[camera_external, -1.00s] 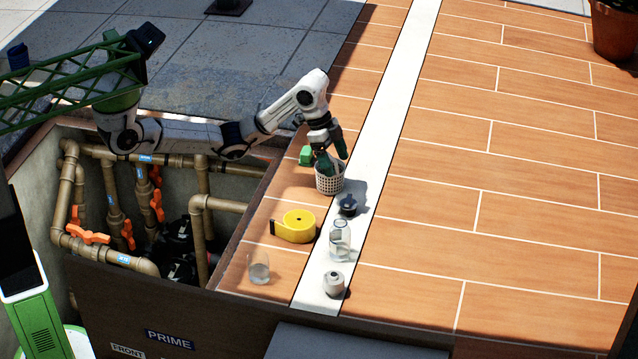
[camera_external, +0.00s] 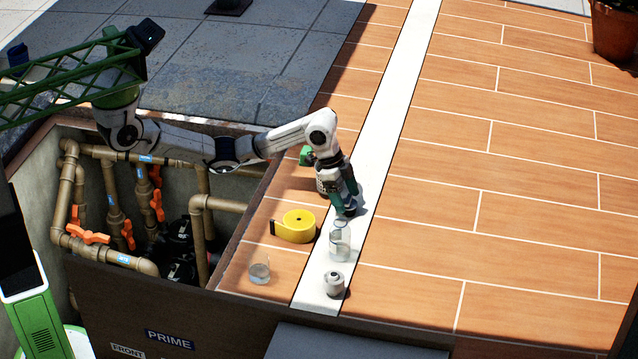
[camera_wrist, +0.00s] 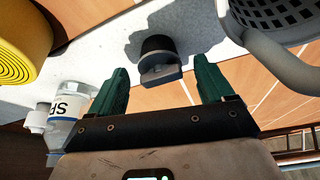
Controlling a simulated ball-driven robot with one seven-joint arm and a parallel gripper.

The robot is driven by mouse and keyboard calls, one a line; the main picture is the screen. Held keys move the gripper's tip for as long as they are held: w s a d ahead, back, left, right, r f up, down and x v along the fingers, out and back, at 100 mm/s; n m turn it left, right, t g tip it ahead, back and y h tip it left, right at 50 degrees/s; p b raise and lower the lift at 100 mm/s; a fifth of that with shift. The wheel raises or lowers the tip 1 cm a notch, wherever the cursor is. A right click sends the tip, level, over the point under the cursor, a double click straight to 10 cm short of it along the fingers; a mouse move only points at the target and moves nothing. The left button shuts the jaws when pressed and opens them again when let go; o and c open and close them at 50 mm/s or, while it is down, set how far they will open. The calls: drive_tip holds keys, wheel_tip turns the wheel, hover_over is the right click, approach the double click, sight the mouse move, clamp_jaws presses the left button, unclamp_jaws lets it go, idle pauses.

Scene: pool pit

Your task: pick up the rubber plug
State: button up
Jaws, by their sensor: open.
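The rubber plug is a dark round stopper with a flat tab. In the wrist view the plug (camera_wrist: 158,58) lies on the white strip, just ahead of my fingertips and between their lines. My gripper (camera_wrist: 163,76) is open, its two green fingers spread and empty, one on each side of the plug. In the external view my gripper (camera_external: 345,194) points down over the white strip, at the plug's place. Its fingers hide most of the plug there, so I cannot tell the exact height gap.
A perforated basket (camera_wrist: 268,22) stands close to the right finger in the wrist view.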

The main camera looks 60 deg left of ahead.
drive_tip(key=shift+x, duration=1.4)
drive_tip(key=shift+c, duration=0.3)
drive_tip(key=c, duration=1)
drive_tip(key=shift+r, duration=0.2)
